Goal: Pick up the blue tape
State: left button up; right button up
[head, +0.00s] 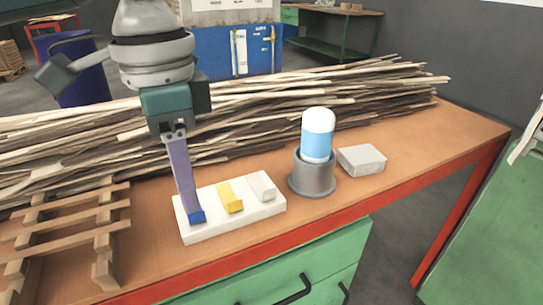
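A white board (237,228) lies on the bench with a blue block, a yellow piece (230,198) and a white piece (262,185) in a row on it. The blue block (197,215) is at the left end. A long purple-blue strip, which looks like the blue tape (183,172), stands nearly upright from this block up to my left gripper (173,136). The gripper points down above the board's left end and looks shut on the strip's upper end; its fingers are small and partly hidden. My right gripper is not in view.
A grey cup (313,178) holding a blue-and-white cylinder (317,135) stands right of the board, beside a grey block (361,159). Long wooden strips (370,95) are piled behind. A slatted wooden rack (70,225) is at left. The wooden bench (440,145) is clear at right.

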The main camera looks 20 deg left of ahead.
aim_at(196, 214)
pick_arm(q)
jog(key=f+b, duration=0.1)
jog(key=f, duration=0.4)
jog(key=shift+w+b, duration=0.2)
jog(key=shift+b, duration=0.1)
grip_shut()
